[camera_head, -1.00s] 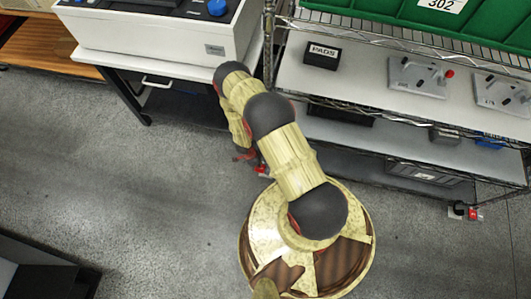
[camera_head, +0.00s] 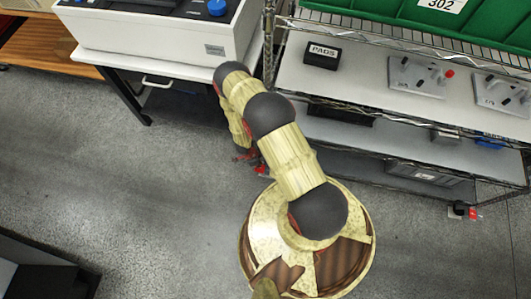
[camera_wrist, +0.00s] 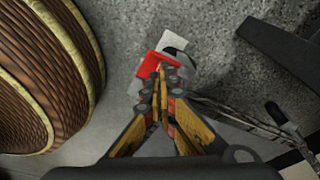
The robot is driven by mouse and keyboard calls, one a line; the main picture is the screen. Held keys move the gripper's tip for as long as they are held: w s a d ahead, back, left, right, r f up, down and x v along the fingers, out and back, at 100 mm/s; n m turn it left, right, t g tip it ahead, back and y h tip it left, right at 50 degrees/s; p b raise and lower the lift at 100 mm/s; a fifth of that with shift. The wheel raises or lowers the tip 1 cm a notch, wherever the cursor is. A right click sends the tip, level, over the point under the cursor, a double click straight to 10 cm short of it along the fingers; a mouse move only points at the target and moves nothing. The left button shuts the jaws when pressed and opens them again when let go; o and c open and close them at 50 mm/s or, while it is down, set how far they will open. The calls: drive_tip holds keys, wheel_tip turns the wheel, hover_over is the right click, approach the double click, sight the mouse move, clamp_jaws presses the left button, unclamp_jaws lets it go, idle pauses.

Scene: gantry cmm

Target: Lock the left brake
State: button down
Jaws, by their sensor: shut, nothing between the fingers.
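The left brake is a small red pedal on a caster at the shelf cart's left end, low by the floor; in the head view the red pedal (camera_head: 261,170) shows just beside my arm. In the wrist view the red pedal (camera_wrist: 155,64) lies right at my fingertips, with the pale caster (camera_wrist: 173,43) behind it. My gripper (camera_wrist: 160,78) is shut and holds nothing. Its tips overlap the pedal's edge in the picture; I cannot tell whether they touch it. In the head view my gripper (camera_head: 246,155) is small and partly hidden by my arm.
The wire shelf cart (camera_head: 350,103) stands to the right, with a PADS box (camera_head: 322,56) and fixtures on it. Its other red brake (camera_head: 473,214) is at the right end. A white bench (camera_head: 160,58) stands at upper left.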

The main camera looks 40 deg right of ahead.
drive_tip(key=shift+f, duration=1.3)
drive_tip(key=shift+r, duration=0.1)
wheel_tip(320, 180, up, 9)
drive_tip(key=p, duration=0.5)
drive_tip(key=shift+p, duration=0.35)
idle(0.3)
idle(0.8)
